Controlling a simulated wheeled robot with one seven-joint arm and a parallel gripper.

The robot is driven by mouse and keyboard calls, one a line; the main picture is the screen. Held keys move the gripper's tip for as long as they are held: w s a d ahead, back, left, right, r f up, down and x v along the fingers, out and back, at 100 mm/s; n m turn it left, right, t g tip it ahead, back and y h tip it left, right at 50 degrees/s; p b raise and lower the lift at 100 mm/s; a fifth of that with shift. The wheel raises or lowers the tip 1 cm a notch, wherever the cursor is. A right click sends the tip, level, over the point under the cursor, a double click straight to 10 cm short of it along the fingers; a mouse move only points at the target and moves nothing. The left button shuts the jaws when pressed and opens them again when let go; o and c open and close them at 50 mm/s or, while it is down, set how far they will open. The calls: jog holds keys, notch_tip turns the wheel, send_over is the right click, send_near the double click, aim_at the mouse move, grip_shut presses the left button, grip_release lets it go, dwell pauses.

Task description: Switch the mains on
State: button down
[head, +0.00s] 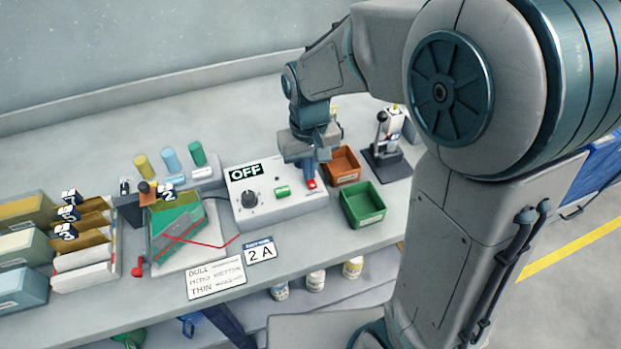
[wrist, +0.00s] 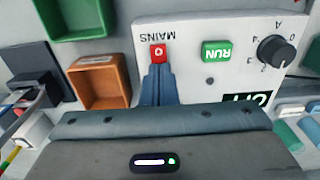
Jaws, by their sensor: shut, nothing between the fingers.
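The control box (head: 285,213) stands on the bench with an OFF sign (head: 246,172) at its back left. The red mains switch (head: 312,184) is on its right side. It also shows in the wrist view (wrist: 158,53), with a white O on it and the word MAINS beside it. My gripper (head: 309,172) points down over the switch, its fingers shut and empty. In the wrist view its fingertips (wrist: 158,68) are right by the switch's edge; I cannot tell whether they touch it.
The box also carries a green RUN button (head: 283,191) and a black dial (head: 249,199). An orange bin (head: 343,166) and a green bin (head: 363,205) stand close to its right. A lever stand (head: 386,150) is farther right. A tray with a green plate (head: 182,235) lies left.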

jog(key=shift+r+p, duration=2.4)
jog(key=shift+r, duration=0.95)
jog(key=shift+f, duration=0.1)
